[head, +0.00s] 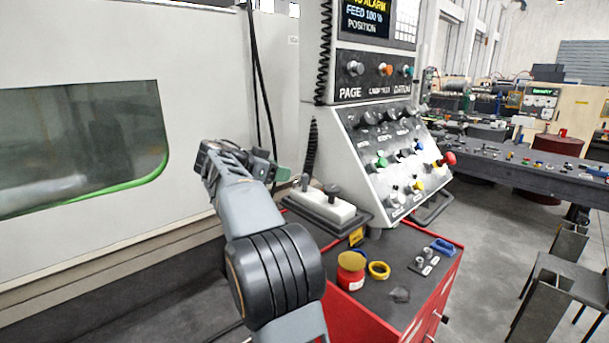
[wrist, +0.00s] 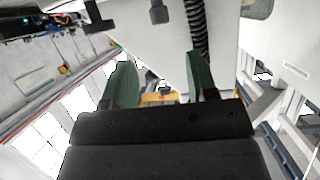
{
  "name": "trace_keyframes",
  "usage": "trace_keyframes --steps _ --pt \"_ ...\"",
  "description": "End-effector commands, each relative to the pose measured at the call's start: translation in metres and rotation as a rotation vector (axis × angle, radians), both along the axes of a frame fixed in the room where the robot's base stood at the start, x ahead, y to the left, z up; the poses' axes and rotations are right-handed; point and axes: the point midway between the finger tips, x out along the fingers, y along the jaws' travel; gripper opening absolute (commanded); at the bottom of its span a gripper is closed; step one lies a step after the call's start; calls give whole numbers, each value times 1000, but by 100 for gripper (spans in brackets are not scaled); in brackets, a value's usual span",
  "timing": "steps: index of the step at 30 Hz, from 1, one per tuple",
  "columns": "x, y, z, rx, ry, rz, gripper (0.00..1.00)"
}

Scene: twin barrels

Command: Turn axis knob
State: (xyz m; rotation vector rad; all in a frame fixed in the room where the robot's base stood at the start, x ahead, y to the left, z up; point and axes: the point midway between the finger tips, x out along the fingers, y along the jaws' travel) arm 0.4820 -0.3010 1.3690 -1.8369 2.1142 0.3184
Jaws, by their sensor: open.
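The control panel (head: 372,165) is a sloped white console with a row of black knobs (head: 390,118) along its top. Their labels are too small to read, so I cannot tell which one is the axis knob. Below them are green, white, yellow and red controls. My gripper (head: 284,172) is left of the console, clear of the knobs. In the wrist view my gripper (wrist: 160,72) has its two green fingers spread apart, with nothing held between them. That view is turned over, and a pale panel surface fills its middle.
A coiled black cord (wrist: 196,28) hangs nearby. A machine wall (head: 205,100) stands left.

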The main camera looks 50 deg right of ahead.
Motion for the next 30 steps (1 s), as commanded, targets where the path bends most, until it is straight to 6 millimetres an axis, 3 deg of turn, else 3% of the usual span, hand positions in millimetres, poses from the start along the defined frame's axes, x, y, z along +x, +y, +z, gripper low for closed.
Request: trace_keyframes --steps 6,15,21,30 --pt "-6 -41 -14 2 5 -2 53" --pt "-11 -82 -32 2 4 1 53" --pt "-12 -95 -39 1 3 2 53" --pt "-12 -98 -41 1 3 3 53"
